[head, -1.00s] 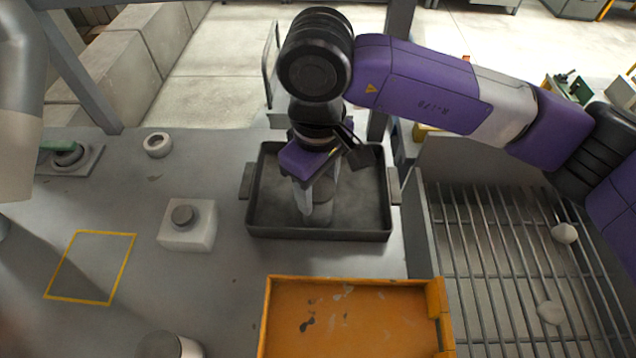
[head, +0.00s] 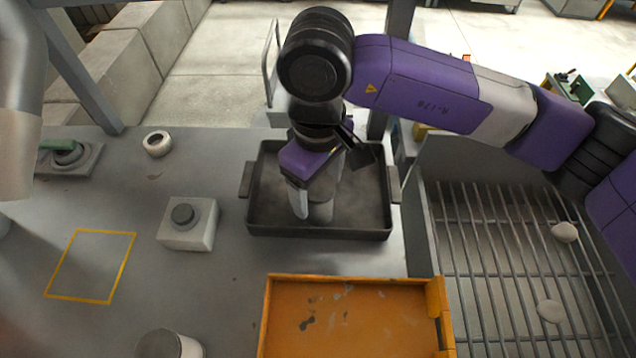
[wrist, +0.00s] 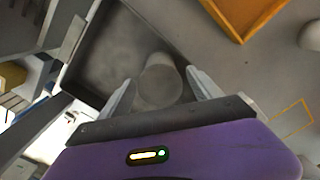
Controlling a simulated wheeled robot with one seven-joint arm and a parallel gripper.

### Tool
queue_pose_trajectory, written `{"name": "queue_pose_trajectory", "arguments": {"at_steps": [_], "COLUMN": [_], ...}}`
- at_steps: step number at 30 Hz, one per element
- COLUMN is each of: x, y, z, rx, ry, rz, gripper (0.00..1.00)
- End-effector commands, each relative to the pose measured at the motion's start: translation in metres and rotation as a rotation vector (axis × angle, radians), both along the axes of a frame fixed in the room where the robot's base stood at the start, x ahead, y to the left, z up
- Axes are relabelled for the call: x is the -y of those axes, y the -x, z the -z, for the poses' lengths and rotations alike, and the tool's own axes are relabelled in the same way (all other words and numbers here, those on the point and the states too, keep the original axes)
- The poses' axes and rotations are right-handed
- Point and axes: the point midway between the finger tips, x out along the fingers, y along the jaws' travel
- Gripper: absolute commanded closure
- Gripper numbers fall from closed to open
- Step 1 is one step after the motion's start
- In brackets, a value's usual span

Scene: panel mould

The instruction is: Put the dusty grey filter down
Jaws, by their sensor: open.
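The dusty grey filter (head: 320,211) is a short grey cylinder standing in the dark tray (head: 318,234). It also shows in the wrist view (wrist: 160,82), where its round top lies between the two fingers. My gripper (head: 314,208) is open over the tray, with its fingers on either side of the filter and a visible gap beside it in the wrist view. Part of the filter is hidden behind a finger in the head view.
An orange tray (head: 268,318) lies in front of the dark tray. A white block with a grey knob (head: 188,224) and a yellow outlined square (head: 91,267) are to the left. A barred grate (head: 500,260) with pale lumps is at right. A white ring (head: 157,143) lies behind.

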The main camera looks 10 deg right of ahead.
Motion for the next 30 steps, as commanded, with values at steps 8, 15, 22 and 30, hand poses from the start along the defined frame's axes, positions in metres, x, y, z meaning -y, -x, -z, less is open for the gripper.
{"name": "queue_pose_trajectory", "arguments": {"at_steps": [8,15,22,30], "x": [0.000,0.000,0.000,0.000], "y": [-0.002,-0.001,0.000,0.000], "z": [-0.049,-0.095,-0.118,-0.121], "rx": [0.008,0.004,0.001,-0.001], "ry": [0.002,0.002,0.000,-0.001], "rz": [-0.001,0.001,0.001,0.000], "gripper": [0.27,0.27,0.27,0.27]}}
